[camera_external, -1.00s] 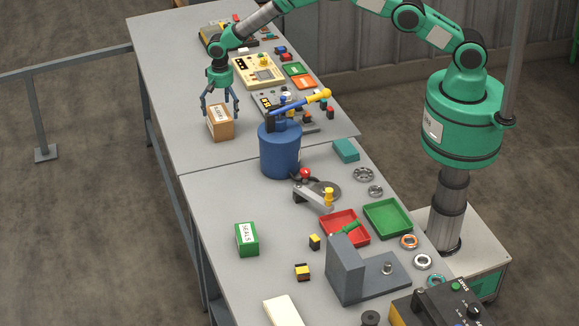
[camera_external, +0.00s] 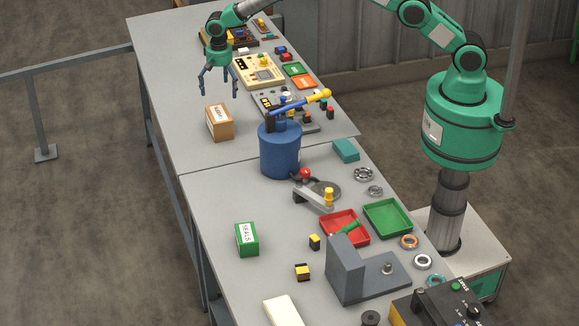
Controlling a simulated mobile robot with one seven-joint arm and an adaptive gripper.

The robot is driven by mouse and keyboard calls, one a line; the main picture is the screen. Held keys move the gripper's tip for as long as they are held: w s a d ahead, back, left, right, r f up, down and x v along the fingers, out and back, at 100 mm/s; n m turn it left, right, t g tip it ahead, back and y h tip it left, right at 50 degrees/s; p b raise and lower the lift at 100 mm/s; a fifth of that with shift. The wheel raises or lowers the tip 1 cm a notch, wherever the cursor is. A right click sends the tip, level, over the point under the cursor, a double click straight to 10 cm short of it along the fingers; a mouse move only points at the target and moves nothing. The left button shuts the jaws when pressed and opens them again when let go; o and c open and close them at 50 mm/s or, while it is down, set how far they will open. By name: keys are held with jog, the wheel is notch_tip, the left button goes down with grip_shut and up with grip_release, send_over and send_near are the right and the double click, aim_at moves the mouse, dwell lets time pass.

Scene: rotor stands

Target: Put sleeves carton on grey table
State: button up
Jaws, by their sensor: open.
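The sleeves carton (camera_external: 221,125) is a small brown box with a white label whose text is too small to read surely. It stands upright on the far part of the grey table (camera_external: 165,105), left of the blue drum. My gripper (camera_external: 220,92) is open and empty, pointing down above the carton and apart from it. A green carton labelled SEALS (camera_external: 247,240) stands on the near part of the table.
A blue drum (camera_external: 279,152) with a blue and yellow lever stands right of the carton. A beige panel (camera_external: 259,72) and small coloured parts line the far right edge. Red (camera_external: 338,219) and green (camera_external: 388,218) trays lie nearer. The table's left side is mostly clear.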

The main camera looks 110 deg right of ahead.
jog(key=shift+r, duration=0.1)
dwell(0.3)
jog(key=s+a+r+n+t, duration=0.1)
jog(key=s+a+r+n, duration=0.15)
jog(key=a+r, duration=0.55)
jog(key=s+a+r+n, duration=0.2)
jog(key=s+a+r, duration=0.25)
jog(key=r, duration=0.65)
jog(key=s+a+r+n+t, duration=0.1)
jog(key=s+a+r+n, duration=0.15)
jog(key=a+r, duration=0.6)
jog(key=s+a+r+n+t, duration=0.1)
jog(key=s+a+r+n, duration=0.1)
jog(key=s+a+r, duration=0.5)
jog(key=s+a+r+n, duration=0.25)
jog(key=s+r, duration=0.25)
jog(key=s, duration=0.4)
jog(key=s+a+f+n+t, duration=0.1)
jog(key=s+a+n, duration=0.2)
jog(key=s, duration=1)
jog(key=s+a+f+n+t, duration=0.1)
jog(key=s+a+n, duration=0.2)
jog(key=s+a, duration=0.5)
jog(key=s, duration=0.6)
jog(key=shift+s+a+t, duration=0.3)
jog(key=shift+f+n, duration=0.1)
jog(key=shift+n, duration=0.15)
